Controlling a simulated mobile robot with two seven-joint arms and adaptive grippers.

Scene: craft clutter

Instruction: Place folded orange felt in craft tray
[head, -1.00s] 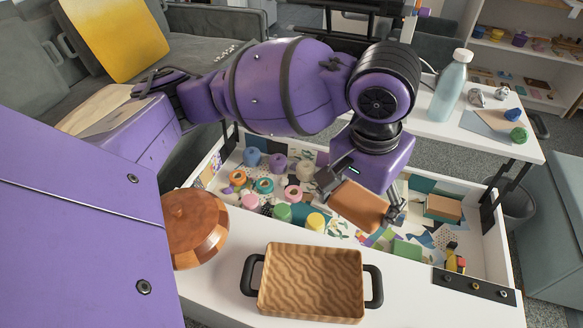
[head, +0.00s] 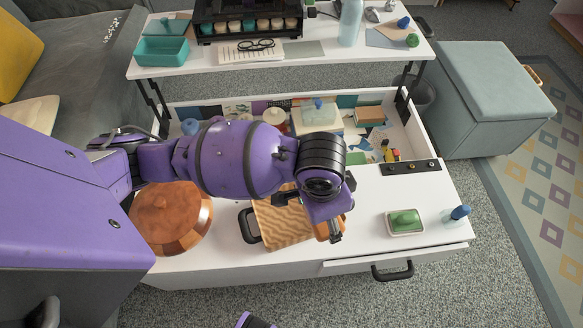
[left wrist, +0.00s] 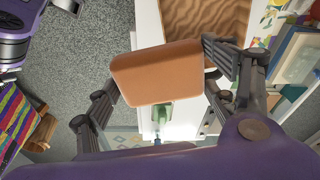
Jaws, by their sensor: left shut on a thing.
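The folded orange felt (head: 331,229) is a brownish-orange block in my left gripper (head: 317,222). In the left wrist view the felt (left wrist: 158,73) sits tilted between the two dark fingers, in full view. A tray with a wavy wood-look surface (head: 274,231) and black handles stands on the white tabletop. My left gripper and the felt are at the tray's right end in the head view, covering that end. The wrist view shows the tray (left wrist: 205,18) beyond the felt. The height of the felt above the tabletop is unclear. My right gripper is not visible.
A round copper-brown lidded pot (head: 165,220) stands left of the tray. A green item in a small dish (head: 404,222) and a blue bottle (head: 460,213) are at the right. Behind lies an open compartment of craft items (head: 367,114). The tabletop between tray and dish is clear.

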